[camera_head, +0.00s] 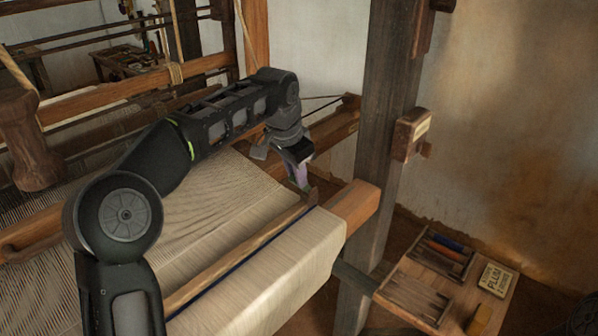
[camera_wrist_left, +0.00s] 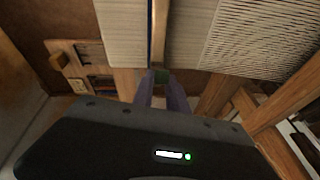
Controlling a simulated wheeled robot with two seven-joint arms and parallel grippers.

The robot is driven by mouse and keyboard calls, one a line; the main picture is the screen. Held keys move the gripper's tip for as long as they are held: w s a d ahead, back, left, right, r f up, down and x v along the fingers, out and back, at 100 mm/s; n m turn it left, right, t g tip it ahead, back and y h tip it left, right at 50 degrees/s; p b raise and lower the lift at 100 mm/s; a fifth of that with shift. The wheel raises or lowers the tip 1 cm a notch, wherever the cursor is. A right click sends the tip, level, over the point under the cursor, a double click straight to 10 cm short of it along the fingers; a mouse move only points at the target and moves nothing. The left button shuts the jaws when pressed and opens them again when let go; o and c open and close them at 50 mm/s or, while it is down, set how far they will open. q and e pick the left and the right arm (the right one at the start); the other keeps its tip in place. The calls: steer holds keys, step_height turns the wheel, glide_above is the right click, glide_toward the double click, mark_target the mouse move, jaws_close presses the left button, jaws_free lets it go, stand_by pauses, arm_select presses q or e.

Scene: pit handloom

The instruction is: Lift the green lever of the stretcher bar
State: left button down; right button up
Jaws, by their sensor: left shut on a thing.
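The stretcher bar (camera_head: 240,248) is a long wooden strip lying across the pale cloth (camera_head: 280,268), with a dark blue line along its near side. It also shows in the left wrist view (camera_wrist_left: 159,38), running away from the gripper. My left gripper (camera_head: 301,183) is at the bar's far right end, pointing down. The lever's angle to the bar is hard to tell. My right gripper is not in view.
A dark wooden post (camera_head: 388,110) stands just right of the left gripper, with a thick beam end (camera_head: 352,203) at the cloth's edge. A low wooden table (camera_head: 418,290) with small tools and a labelled box (camera_head: 494,279) is at lower right. Warp threads (camera_head: 50,212) fill the left.

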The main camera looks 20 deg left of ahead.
arm_select(q)
steer(key=shift+w+d+r, duration=0.1)
steer(key=shift+d, duration=0.05)
stand_by(0.3)
steer(key=c, duration=1.4)
jaws_free()
steer(key=shift+o, duration=0.4)
